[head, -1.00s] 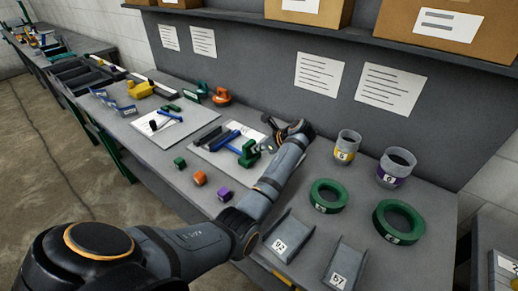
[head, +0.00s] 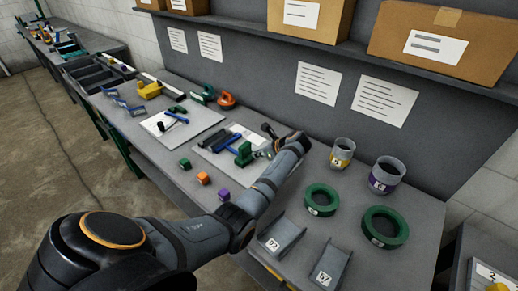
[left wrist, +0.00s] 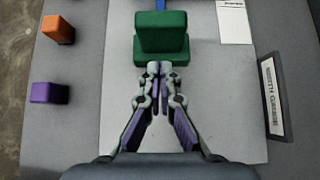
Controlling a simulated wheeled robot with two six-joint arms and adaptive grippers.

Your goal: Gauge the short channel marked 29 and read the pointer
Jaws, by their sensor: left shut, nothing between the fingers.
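Two grey channels lie at the bench's front right in the head view. The left one (head: 287,233) has a tag that looks like 92, and the other (head: 336,262) has a tag that looks like 67; both tags are small and blurred. My left gripper (head: 264,153) is over the pale board, beside a green block-shaped tool (head: 243,156). In the left wrist view its closed fingers (left wrist: 160,69) point at the green block (left wrist: 162,40), just short of it or touching; I cannot tell which. Nothing is between them. No pointer is readable. My right gripper is not in view.
A framed sign (left wrist: 273,97) seeming to read "width gauging" stands right of the fingers. Green rings (head: 385,228), labelled cups (head: 387,174) and small orange (head: 203,178) and purple (head: 223,194) blocks stand around. Boxes (head: 440,45) fill the shelf above.

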